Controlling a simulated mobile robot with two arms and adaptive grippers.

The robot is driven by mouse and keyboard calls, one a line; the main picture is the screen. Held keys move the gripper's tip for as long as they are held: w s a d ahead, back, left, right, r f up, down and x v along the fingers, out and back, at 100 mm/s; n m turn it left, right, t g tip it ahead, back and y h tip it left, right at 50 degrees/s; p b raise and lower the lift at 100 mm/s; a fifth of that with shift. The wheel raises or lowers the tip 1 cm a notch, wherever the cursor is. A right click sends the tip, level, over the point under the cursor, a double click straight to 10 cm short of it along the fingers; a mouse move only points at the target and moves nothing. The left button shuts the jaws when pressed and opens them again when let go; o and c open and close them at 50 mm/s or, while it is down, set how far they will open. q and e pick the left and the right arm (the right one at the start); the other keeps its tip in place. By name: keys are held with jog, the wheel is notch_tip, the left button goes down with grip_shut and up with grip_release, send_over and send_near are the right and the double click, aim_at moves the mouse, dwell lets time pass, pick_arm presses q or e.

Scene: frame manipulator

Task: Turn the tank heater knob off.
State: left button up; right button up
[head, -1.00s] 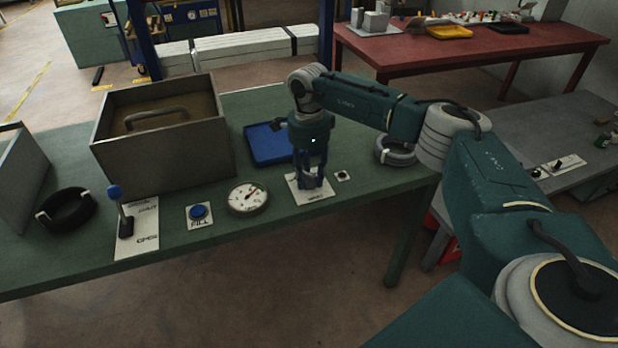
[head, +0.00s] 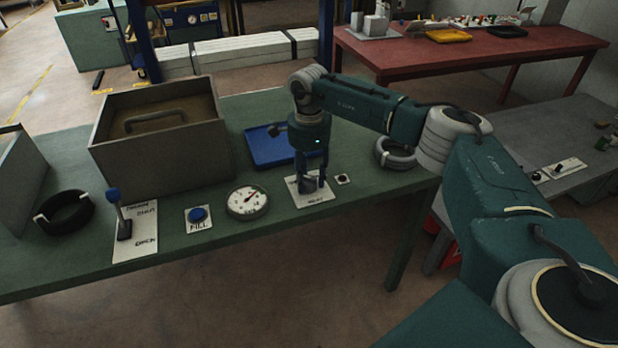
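A white plate (head: 321,196) lies on the green table, with small lettering at its front edge that I cannot read clearly. My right gripper (head: 312,188) points straight down over this plate, with its fingertips close to the surface. The heater knob is not clearly visible; the fingers cover the middle of the plate. I cannot tell whether the fingers grip a knob or only stand around it. My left gripper is not in view.
Behind are a blue tray (head: 268,150) and a large open box (head: 160,160).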

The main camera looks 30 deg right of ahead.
aim_at(309, 177)
jog(key=shift+o, duration=0.7)
notch_tip(309, 177, up, 12)
dwell(0.4)
